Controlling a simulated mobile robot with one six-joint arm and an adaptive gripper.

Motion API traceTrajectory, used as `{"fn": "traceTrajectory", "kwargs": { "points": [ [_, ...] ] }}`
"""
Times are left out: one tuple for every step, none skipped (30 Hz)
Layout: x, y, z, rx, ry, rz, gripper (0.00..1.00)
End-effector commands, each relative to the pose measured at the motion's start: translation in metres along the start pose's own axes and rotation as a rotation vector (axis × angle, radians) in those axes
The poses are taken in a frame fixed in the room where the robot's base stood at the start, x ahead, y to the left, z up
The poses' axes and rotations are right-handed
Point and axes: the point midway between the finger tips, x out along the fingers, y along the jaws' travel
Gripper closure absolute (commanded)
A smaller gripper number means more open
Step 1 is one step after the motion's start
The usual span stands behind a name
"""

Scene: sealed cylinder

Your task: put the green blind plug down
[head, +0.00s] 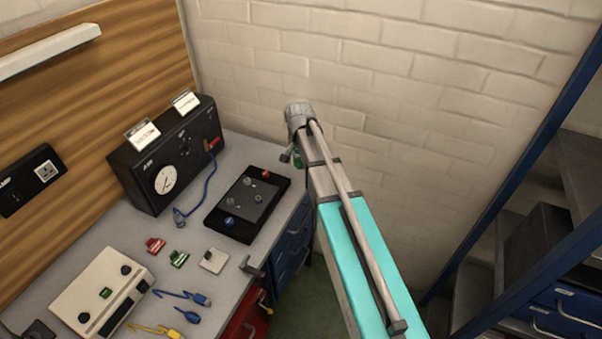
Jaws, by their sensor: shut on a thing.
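My gripper (288,157) hangs at the end of my arm, in front of the white wall and to the right of the black tray on the bench. A small green piece, which looks like the green blind plug (298,160), shows at my gripper, partly hidden by the arm. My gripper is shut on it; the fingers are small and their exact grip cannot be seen. Another green piece (178,259) lies on the bench, between a red piece (155,245) and a light grey block (213,260).
The grey bench (228,297) holds a black gauge box (147,194), a black tray (228,225) with knobs, a white box (100,285), and blue and yellow connectors (194,317). A blue-framed shelf (517,195) stands at the right.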

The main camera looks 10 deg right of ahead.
Motion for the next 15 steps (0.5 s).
{"fn": "traceTrajectory", "kwargs": {
  "points": [
    [-0.005, 0.008, 0.013, 0.0, 0.0, 0.0, 1.0],
    [-0.006, 0.011, 0.018, 0.0, 0.0, 0.0, 1.0],
    [-0.008, 0.014, 0.023, 0.0, 0.0, 0.0, 1.0],
    [-0.009, 0.016, 0.026, 0.0, 0.0, 0.0, 1.0],
    [-0.009, 0.018, 0.029, 0.0, 0.0, 0.0, 1.0],
    [-0.01, 0.02, 0.033, 0.0, 0.0, 0.0, 1.0],
    [-0.01, 0.021, 0.034, 0.0, 0.0, 0.0, 1.0],
    [-0.011, 0.022, 0.036, 0.0, 0.0, 0.0, 1.0],
    [-0.011, 0.023, 0.037, 0.001, 0.0, 0.0, 1.0],
    [-0.011, 0.023, 0.038, 0.001, 0.0, 0.0, 1.0],
    [-0.011, 0.023, 0.038, 0.001, 0.0, 0.0, 1.0],
    [-0.011, 0.024, 0.039, 0.001, 0.0, 0.0, 1.0],
    [-0.011, 0.024, 0.039, 0.001, 0.0, 0.0, 1.0],
    [-0.011, 0.023, 0.038, 0.001, 0.0, 0.0, 1.0],
    [-0.011, 0.023, 0.038, 0.001, 0.0, 0.0, 1.0]
  ]
}}
